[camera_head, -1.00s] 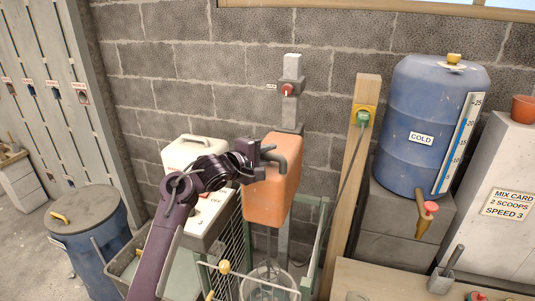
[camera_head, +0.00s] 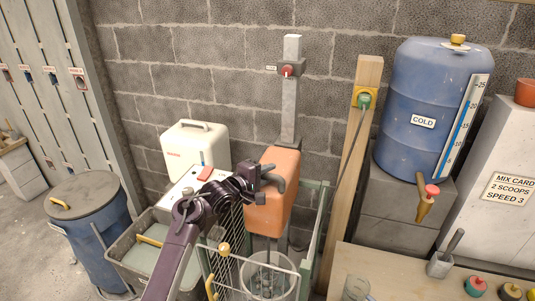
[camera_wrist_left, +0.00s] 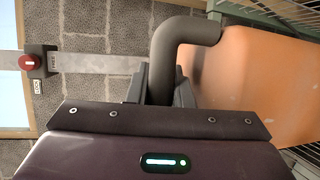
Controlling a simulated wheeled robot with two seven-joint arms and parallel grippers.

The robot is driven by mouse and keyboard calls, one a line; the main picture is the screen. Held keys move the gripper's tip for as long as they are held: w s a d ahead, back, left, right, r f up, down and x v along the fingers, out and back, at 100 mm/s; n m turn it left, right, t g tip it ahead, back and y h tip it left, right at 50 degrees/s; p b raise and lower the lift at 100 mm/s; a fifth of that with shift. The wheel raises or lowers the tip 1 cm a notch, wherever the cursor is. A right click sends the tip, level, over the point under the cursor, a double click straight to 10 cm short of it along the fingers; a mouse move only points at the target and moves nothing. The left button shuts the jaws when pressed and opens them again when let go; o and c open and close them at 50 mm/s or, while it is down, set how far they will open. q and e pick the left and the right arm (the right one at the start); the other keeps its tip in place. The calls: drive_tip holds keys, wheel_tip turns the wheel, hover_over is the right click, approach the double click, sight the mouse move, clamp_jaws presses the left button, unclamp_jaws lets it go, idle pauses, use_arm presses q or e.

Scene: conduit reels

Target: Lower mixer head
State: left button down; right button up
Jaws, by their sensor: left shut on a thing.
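The orange mixer head (camera_head: 268,212) hangs on an upright grey column (camera_head: 292,105) against the block wall. A dark bent handle (camera_head: 279,184) sticks out of its front; in the wrist view the handle (camera_wrist_left: 186,30) curves out from the orange housing (camera_wrist_left: 255,85). My left gripper (camera_head: 262,178) is shut on this handle; its jaws (camera_wrist_left: 160,85) close around the handle's end in the wrist view. A mixing shaft runs down from the head into a clear bucket (camera_head: 293,289) below. My right gripper is out of view.
A red knob (camera_head: 287,71) sits high on the column. A wire guard (camera_head: 230,268) with a yellow knob stands in front of the bucket. A wooden post (camera_head: 347,170) and blue barrel (camera_head: 420,105) are right; a white canister (camera_head: 197,150) is left.

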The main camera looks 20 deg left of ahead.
use_arm(q)
wheel_tip(320, 180, down, 13)
drive_tip(key=b, duration=0.3)
drive_tip(key=shift+s+b, duration=0.1)
drive_tip(key=shift+b, duration=0.3)
drive_tip(key=shift+f, duration=0.15)
drive_tip(key=c, duration=1.6)
unclamp_jaws()
drive_tip(key=shift+o, duration=0.2)
wheel_tip(320, 180, up, 21)
drive_tip(key=b, duration=0.1)
hover_over(268, 207)
drive_tip(key=w+a, duration=0.2)
drive_tip(key=w, duration=0.2)
drive_tip(key=shift+w+d, duration=0.1)
drive_tip(key=shift+d, duration=0.15)
